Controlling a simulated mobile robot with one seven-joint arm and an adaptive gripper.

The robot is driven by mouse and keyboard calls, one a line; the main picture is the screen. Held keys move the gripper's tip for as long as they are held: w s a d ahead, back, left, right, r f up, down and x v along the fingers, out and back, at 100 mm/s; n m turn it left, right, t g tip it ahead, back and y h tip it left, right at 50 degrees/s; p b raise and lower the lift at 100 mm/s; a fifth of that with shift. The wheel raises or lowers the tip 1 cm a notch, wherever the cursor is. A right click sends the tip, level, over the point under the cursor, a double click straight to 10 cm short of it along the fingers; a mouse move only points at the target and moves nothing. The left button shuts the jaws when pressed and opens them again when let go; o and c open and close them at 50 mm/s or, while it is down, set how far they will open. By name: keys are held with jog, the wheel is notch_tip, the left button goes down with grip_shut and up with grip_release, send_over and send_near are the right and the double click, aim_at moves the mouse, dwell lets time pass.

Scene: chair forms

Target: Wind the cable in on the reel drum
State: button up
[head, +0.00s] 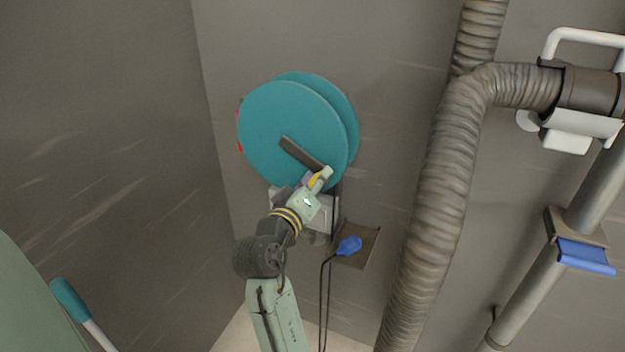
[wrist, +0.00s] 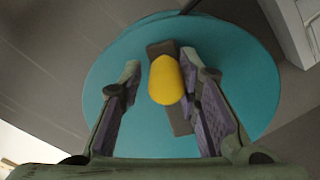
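The teal reel drum (head: 275,115) is mounted on the grey wall and fills much of the wrist view (wrist: 110,75). A dark crank arm (head: 300,153) crosses its face, pointing to the lower right in the head view. A yellow crank handle (wrist: 166,82) stands out at its end. My gripper (head: 318,179) is at this handle. In the wrist view its fingers (wrist: 160,63) are apart, one each side of the handle, with a clear gap on the left and the right finger close to it. The black cable (head: 324,300) hangs below the drum, with a blue end piece (head: 349,245).
A thick ribbed hose (head: 435,180) runs down the wall right of the reel. A grey pipe with a blue lever (head: 587,256) is further right. A side wall (head: 110,130) stands to the left. A small brown plate (head: 360,255) is behind the blue end piece.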

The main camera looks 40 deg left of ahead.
jog(key=r, duration=0.1)
jog(key=d+r+p, duration=0.1)
jog(key=shift+w+r, duration=0.1)
jog(key=shift+r, duration=0.2)
jog(key=shift+f, duration=0.2)
jog(key=shift+r+p, duration=0.95)
jog(key=shift+r, duration=1.5)
jog(key=shift+f, duration=0.1)
jog(key=shift+a, duration=0.1)
jog(key=r, duration=0.1)
jog(key=a+r, duration=0.1)
jog(key=r, duration=0.2)
jog(key=shift+s+a, duration=0.25)
jog(key=shift+a, duration=0.15)
jog(key=shift+a+r, duration=0.1)
